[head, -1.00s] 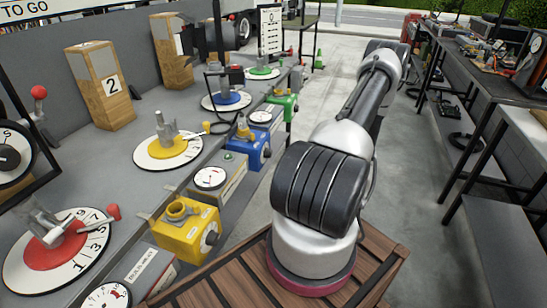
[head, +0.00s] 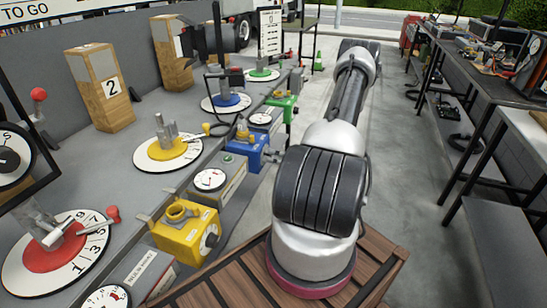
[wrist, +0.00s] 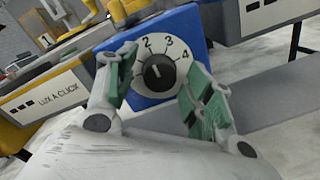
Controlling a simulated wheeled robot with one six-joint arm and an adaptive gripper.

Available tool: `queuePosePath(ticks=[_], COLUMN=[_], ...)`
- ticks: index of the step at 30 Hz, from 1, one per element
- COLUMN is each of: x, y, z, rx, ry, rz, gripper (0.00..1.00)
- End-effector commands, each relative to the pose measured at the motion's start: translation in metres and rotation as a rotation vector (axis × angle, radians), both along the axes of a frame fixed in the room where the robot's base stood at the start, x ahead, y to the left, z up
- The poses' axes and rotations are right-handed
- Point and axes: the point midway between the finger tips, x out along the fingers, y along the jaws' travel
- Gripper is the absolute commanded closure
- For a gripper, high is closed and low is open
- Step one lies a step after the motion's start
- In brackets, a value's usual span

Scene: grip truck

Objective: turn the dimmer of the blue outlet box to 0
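The blue outlet box (head: 246,158) stands at the front edge of the bench in the head view, left of my arm. In the wrist view its blue face (wrist: 188,25) is close ahead and tilted. The dimmer is a black knob (wrist: 159,73) on a white dial; 2, 3 and 4 are readable above it. The knob's exact setting is hard to tell. My gripper (wrist: 164,75) is open, with one green-padded finger to each side of the dial. The knob shows between the fingers, not visibly gripped.
A yellow box (head: 187,235) and a gauge box (head: 212,180) stand nearer on the bench edge, and a green box (head: 283,105) farther along. The yellow disc (head: 165,152) lies on the bench behind. Open floor lies to the right, before a dark table (head: 480,80).

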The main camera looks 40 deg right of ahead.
Motion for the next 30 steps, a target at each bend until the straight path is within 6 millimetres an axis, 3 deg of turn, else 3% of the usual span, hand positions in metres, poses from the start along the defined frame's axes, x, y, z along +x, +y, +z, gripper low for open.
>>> queuePosePath(ticks=[1,6,17,30], x=[-0.0001,-0.0002,-0.0002,-0.0003], y=[0.0000,-0.0001,-0.0002,0.0001], z=[0.0000,0.0000,-0.0001,-0.0003], rx=[0.000,0.000,-0.035,-0.313], ry=[0.000,0.000,-0.021,-0.184], rz=[0.000,0.000,0.000,0.000], gripper=[0.61,0.92,0.92,0.92])
